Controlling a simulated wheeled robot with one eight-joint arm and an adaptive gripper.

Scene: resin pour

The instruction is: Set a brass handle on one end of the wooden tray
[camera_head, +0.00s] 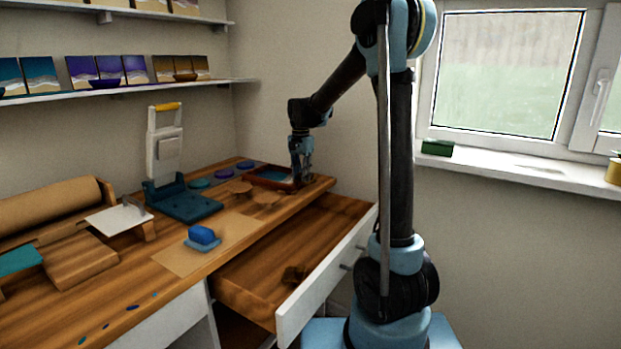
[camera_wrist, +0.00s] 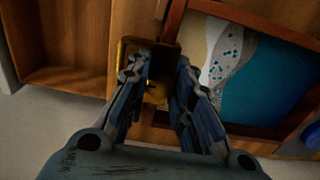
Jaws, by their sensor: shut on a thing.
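The wooden tray (camera_head: 257,168) lies at the far right end of the workbench, with a dark reddish-brown rim and a blue inside. The wrist view shows its rim (camera_wrist: 172,30) and a beach-like surface of sand, white foam and blue. My gripper (camera_head: 302,181) is at the tray's near right end. In the wrist view my gripper (camera_wrist: 160,85) is shut on a brass handle (camera_wrist: 155,95), which sits between the fingers beside the tray's end. The fingers hide part of the handle. I cannot tell whether it touches the rim.
Wooden discs (camera_head: 264,197) and a teal press (camera_head: 183,204) stand left of the tray. A blue block (camera_head: 202,236) sits on a brown sheet (camera_head: 185,262) nearer the front.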

